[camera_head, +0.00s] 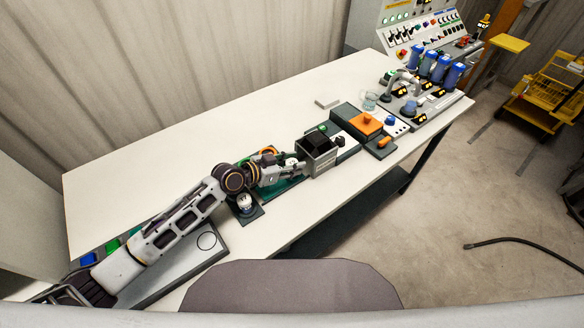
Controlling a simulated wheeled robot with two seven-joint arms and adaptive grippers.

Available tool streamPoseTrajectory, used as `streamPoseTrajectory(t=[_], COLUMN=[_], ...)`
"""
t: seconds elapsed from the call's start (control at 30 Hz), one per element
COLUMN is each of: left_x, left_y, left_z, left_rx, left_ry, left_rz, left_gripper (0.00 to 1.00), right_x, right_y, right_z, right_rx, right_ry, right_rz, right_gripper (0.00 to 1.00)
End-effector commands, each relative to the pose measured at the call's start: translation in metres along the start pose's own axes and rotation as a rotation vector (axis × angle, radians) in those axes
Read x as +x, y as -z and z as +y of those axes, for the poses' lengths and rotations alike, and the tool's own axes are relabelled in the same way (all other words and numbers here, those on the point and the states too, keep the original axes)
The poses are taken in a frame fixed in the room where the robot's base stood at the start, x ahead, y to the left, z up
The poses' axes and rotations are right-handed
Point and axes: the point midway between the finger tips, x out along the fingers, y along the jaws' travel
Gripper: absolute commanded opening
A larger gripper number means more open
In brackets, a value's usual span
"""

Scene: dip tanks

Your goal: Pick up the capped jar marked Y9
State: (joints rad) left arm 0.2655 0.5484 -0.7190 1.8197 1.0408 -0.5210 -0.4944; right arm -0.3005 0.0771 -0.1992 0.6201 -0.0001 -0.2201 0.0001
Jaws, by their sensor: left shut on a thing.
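My left arm reaches in from the left, low over the table. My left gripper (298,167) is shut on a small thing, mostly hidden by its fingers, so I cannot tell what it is. It is right beside a grey open-topped box (318,165) with a black inside. A small jar-like thing with a pale top (244,202) stands on a dark pad below the arm, apart from the gripper. Its marking is too small to read, and I cannot tell which thing is marked Y9. My right gripper is not in view.
Right of the box are an orange block (365,124) on a dark base, a clear beaker (370,100) and several blue cylinders (441,68). A control panel (425,22) stands behind. A grey tray (190,258) lies at the front left. The table's (220,120) back left is clear.

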Motion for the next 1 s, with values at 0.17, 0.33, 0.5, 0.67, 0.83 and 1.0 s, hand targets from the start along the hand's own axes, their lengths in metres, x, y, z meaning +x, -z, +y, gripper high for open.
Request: streamPoseTrajectory(t=[0.17,0.33,0.5,0.67,0.83,1.0], left_x=[-0.001,-0.004,-0.012,-0.022,-0.031,-0.036], left_y=[0.002,0.011,0.030,0.052,0.074,0.088], left_z=[0.000,0.000,0.000,-0.001,0.000,0.000], left_rx=[0.001,0.001,0.003,0.004,0.003,0.001], left_ry=[0.000,-0.001,0.000,0.001,0.000,0.001], left_rz=[0.000,0.001,0.002,0.002,0.002,0.001], left_gripper=[0.10,0.10,0.10,0.10,0.10,0.10], right_x=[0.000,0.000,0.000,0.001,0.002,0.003], right_y=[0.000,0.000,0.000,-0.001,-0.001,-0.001], right_z=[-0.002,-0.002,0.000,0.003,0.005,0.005], right_rx=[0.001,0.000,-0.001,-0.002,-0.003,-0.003], right_ry=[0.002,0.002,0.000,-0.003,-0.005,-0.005], right_rz=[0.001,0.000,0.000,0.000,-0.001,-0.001], right_gripper=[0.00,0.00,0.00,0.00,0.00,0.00])
